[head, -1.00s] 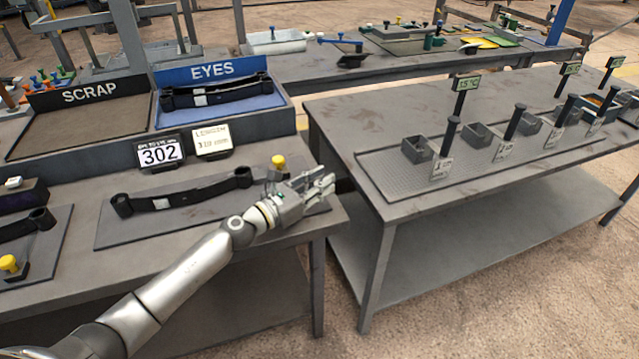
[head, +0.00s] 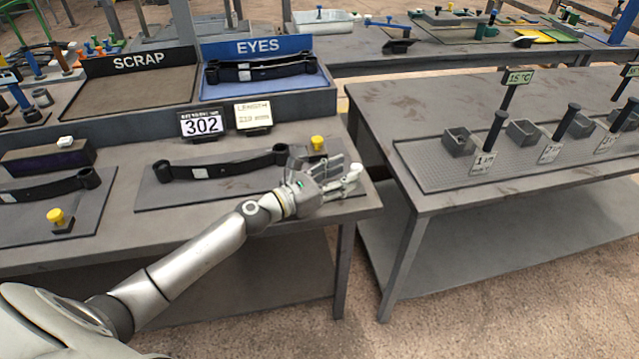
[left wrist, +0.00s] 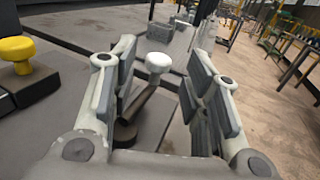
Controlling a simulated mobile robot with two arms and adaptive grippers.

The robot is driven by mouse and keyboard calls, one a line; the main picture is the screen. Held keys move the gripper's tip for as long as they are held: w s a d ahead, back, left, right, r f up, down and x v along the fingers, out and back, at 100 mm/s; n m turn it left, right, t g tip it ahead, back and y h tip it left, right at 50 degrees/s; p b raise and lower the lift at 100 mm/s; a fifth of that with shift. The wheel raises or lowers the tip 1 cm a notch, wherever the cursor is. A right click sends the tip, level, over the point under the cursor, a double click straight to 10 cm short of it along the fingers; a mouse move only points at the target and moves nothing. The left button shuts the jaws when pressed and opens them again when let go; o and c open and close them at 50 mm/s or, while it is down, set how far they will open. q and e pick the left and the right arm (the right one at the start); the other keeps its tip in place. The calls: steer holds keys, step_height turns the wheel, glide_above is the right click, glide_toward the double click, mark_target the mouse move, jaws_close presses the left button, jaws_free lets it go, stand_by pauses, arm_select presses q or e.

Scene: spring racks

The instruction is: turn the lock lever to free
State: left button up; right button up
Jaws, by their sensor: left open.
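The lever with a white knob (left wrist: 158,63) shows in the left wrist view. Its dark arm (left wrist: 142,97) slants up from a round dark base (left wrist: 125,134). The knob stands between the spread fingers of my left gripper (left wrist: 160,85), with gaps visible on both sides. In the head view my left gripper (head: 340,178) is open over the right end of the near bench, and the white knob (head: 354,168) shows at its fingertips. The lever's base is hidden there by the hand. My right gripper is in neither view.
A yellow knob (head: 317,143) stands just behind the hand; it also shows in the left wrist view (left wrist: 17,50). A dark leaf spring (head: 220,165) lies on the bench mat. The blue EYES tray (head: 210,92) is behind. A gap separates the right table (head: 400,110).

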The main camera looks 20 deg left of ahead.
arm_select(q)
steer(key=v, duration=0.7)
steer(key=shift+s+a, duration=0.15)
steer(key=shift+s, duration=0.15)
